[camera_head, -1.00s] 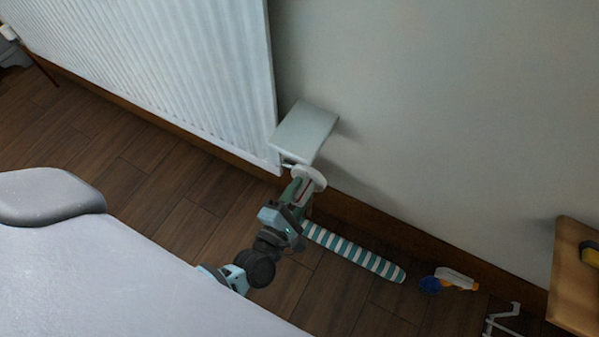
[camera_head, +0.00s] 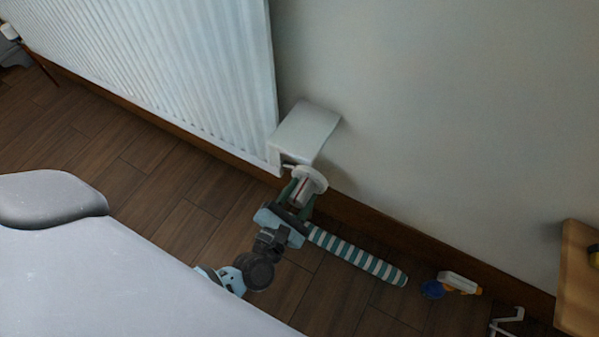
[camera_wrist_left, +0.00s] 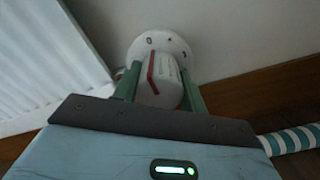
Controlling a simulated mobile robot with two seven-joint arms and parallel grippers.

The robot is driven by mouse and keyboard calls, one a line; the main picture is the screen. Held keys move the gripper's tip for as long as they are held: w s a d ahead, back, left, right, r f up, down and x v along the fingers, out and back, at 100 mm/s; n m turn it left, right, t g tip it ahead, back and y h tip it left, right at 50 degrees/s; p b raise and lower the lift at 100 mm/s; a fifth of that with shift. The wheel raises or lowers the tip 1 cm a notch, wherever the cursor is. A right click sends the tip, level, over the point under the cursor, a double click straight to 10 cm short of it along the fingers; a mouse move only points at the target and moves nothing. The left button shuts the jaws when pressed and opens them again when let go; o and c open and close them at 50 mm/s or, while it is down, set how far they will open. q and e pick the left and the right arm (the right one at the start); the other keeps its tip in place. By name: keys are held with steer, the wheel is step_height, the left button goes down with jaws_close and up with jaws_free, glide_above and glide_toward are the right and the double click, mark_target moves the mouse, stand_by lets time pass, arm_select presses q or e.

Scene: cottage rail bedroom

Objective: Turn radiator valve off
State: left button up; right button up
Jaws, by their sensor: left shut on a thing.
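The radiator valve is low beside the white radiator (camera_head: 170,60), close to the wall. It has a round white dial (camera_head: 316,177) and a white knob (camera_head: 303,189) with a red stripe. In the left wrist view the dial (camera_wrist_left: 172,42) shows a "0" and other small marks, and the knob (camera_wrist_left: 169,88) points toward the camera with its red stripe left of its middle. My left gripper (camera_head: 301,194) has its green fingers on either side of the knob and is shut on it. My right gripper is not in view.
A pale box-like shelf (camera_head: 306,130) sits just above the valve by the wall. A striped teal-and-white roll (camera_head: 358,257) lies along the skirting. A spray bottle (camera_head: 459,282) lies further right, near a wooden table (camera_head: 577,285). A bed (camera_head: 110,275) fills the lower left.

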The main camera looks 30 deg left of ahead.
mark_target(295, 204)
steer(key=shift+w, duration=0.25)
arm_select(q)
steer(key=o, duration=1)
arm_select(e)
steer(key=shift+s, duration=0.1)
arm_select(q)
steer(key=shift+s, duration=0.5)
steer(key=s+p, duration=0.2)
steer(key=s, duration=0.4)
steer(key=shift+a, duration=0.1)
steer(key=shift+s, duration=0.4)
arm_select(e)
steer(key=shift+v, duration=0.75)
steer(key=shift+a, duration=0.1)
